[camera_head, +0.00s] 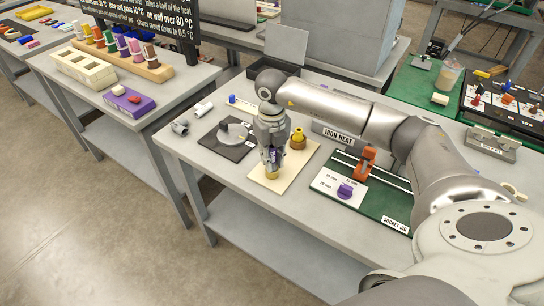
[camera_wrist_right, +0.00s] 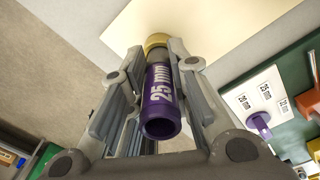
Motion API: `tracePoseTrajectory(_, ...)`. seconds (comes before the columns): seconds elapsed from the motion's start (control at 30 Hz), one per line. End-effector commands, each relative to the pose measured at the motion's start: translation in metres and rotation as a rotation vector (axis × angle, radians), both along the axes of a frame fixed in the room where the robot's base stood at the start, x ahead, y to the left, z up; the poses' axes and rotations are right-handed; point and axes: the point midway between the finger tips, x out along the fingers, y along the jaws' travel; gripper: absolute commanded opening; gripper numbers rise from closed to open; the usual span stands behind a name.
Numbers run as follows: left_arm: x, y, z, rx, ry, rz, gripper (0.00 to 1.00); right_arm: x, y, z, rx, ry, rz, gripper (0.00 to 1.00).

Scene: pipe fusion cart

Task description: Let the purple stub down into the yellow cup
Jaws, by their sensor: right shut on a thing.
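My right gripper (camera_head: 271,163) points down over the near left part of a cream board and is shut on the purple stub. In the right wrist view, the purple stub (camera_wrist_right: 160,100), marked "25 mm", lies between the two fingers with its open end towards the camera. A grey section shows beyond its purple part. The yellow cup (camera_head: 272,175) is directly under the fingertips; it also shows in the right wrist view (camera_wrist_right: 156,40), in line with the stub's far end. Whether the stub's end is inside the cup or just above it I cannot tell. My left gripper is not in view.
The cream board (camera_head: 297,164) also carries a brown-yellow fitting (camera_head: 298,139) close to the right of my gripper. A dark plate (camera_head: 226,140) lies left. A green board (camera_head: 382,202) with a purple piece (camera_head: 345,191) and an orange tool (camera_head: 365,163) lies right.

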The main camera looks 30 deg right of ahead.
Motion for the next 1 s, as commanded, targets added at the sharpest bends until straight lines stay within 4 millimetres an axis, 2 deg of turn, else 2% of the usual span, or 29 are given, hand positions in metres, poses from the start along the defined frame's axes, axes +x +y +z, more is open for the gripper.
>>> tracePoseTrajectory(0.8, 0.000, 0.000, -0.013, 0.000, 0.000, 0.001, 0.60, 0.000, 0.000, -0.018, 0.000, 0.000, 0.000, 0.06)
tracePoseTrajectory(0.83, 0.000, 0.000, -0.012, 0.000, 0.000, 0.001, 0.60, 0.000, 0.000, -0.016, 0.000, 0.000, 0.000, 0.23)
tracePoseTrajectory(1.0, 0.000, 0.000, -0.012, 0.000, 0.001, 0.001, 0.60, 0.000, 0.000, -0.017, 0.000, 0.000, 0.000, 0.44)
